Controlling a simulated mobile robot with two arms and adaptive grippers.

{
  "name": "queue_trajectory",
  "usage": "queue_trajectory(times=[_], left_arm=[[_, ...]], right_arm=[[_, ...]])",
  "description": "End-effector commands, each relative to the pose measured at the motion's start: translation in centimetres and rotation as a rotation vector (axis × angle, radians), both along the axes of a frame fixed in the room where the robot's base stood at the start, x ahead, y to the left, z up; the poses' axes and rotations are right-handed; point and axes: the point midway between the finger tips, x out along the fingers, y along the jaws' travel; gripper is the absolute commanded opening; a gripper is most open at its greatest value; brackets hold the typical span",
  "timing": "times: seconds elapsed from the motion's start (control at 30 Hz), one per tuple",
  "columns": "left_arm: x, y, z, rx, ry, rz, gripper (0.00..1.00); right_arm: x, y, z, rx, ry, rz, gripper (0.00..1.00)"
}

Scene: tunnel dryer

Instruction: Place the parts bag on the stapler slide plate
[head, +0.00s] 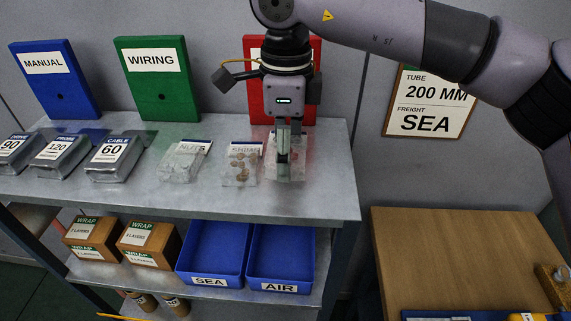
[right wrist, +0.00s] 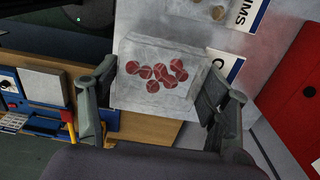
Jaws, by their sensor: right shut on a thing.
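A clear parts bag with several round red parts (right wrist: 160,75) lies between the two fingers of my right gripper (right wrist: 158,105) in the right wrist view. In the head view this gripper (head: 283,158) points down over the same bag (head: 298,172), near the right end of the grey shelf top. The fingers are shut on the bag; whether it is clear of the shelf I cannot tell. A flat grey plate (right wrist: 42,88) on a blue device, possibly the stapler slide plate, shows at the left of the right wrist view. My left gripper is not in view.
Two other bags, one with brown pieces (head: 240,165) and one pale (head: 182,160), lie to the left on the shelf top (head: 320,190). Blue bins (head: 247,235) stand below. A wooden table (head: 450,250) stands at right. A red board (right wrist: 300,90) is close to the gripper.

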Motion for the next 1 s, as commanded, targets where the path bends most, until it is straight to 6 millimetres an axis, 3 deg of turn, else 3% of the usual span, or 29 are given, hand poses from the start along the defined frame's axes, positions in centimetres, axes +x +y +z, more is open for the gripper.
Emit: queue_trajectory(times=[0.17,0.47,0.83,0.87,1.0], left_arm=[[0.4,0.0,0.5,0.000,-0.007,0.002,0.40],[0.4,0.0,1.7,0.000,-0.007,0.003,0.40],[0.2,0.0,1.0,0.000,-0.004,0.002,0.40],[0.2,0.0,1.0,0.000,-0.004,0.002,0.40],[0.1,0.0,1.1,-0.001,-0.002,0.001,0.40]], right_arm=[[0.0,0.0,-1.1,0.000,0.000,0.000,0.38],[0.0,0.0,-4.9,0.000,0.001,0.000,0.38],[0.0,0.0,-5.5,0.001,-0.001,0.000,0.38],[0.0,0.0,-5.5,0.001,-0.001,0.000,0.71],[0.0,0.0,-5.4,0.000,0.000,0.000,0.80]])
